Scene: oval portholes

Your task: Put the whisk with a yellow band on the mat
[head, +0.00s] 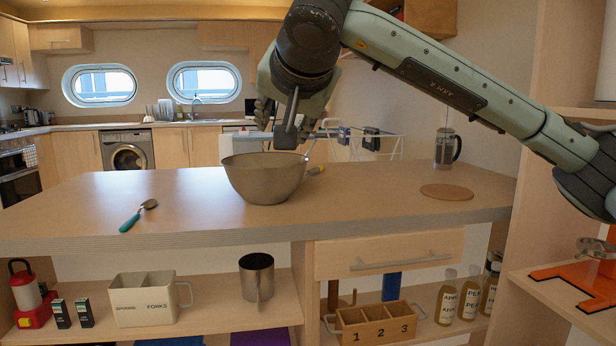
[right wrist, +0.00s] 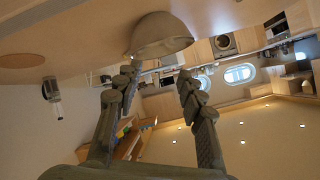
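The round brown mat (head: 446,192) lies flat and bare at the right end of the counter; it also shows at the upper left of the right wrist view (right wrist: 22,60). A yellow piece (head: 316,170), perhaps part of the whisk, shows at the right side of the metal bowl (head: 262,180). The bowl hides the rest, and I cannot tell whether it is in or behind the bowl. My right gripper (head: 287,128) is above the bowl's rim. In the right wrist view its fingers (right wrist: 157,75) are apart with nothing between them. My left gripper is not in view.
A teal-handled spoon (head: 138,215) lies on the counter at left. A French press (head: 447,148) stands behind the mat. A drying rack (head: 370,142) stands beyond the counter. The counter between bowl and mat is clear. Shelves below hold a mug (head: 257,277) and bottles (head: 446,296).

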